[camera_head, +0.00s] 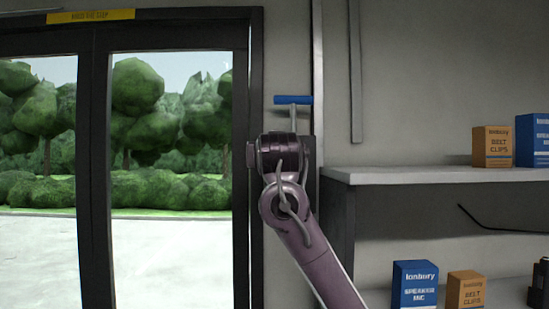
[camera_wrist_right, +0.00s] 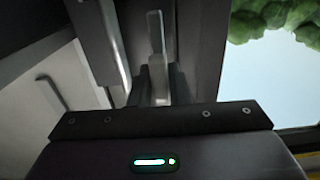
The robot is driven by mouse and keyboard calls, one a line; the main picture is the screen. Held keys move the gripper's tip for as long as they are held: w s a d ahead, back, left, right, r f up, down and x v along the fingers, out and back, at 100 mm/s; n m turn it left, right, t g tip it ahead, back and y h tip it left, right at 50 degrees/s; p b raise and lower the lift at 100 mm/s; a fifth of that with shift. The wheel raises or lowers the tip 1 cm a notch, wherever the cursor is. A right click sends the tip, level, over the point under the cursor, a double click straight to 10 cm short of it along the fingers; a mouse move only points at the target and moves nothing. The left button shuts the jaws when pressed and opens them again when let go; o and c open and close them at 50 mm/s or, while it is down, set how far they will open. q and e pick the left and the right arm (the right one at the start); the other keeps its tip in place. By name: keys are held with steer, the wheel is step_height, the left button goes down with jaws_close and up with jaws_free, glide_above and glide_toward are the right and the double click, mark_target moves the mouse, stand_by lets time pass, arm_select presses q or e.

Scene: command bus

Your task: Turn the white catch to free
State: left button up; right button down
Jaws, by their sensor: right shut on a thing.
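The white catch (camera_wrist_right: 156,32) shows in the right wrist view as a pale upright lever at top centre. My right gripper (camera_wrist_right: 161,82) has its dark fingers closed around the lower part of the catch. In the head view my right arm reaches up to the wall beside the door, and its wrist hides the catch and the fingers. My left gripper is in neither view.
A blue T-shaped handle (camera_head: 293,100) stands just above my right wrist. A dark-framed glass door (camera_head: 100,150) is on the left. A shelf (camera_head: 420,175) with orange and blue boxes is close on the right.

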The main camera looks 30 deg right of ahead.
stand_by(0.3)
steer(key=c, duration=1.4)
jaws_free()
steer(key=b+v, duration=0.3)
steer(key=v, duration=0.4)
steer(key=shift+s+a+b, duration=0.2)
steer(key=shift+s+b, duration=0.15)
steer(key=shift+f, duration=0.1)
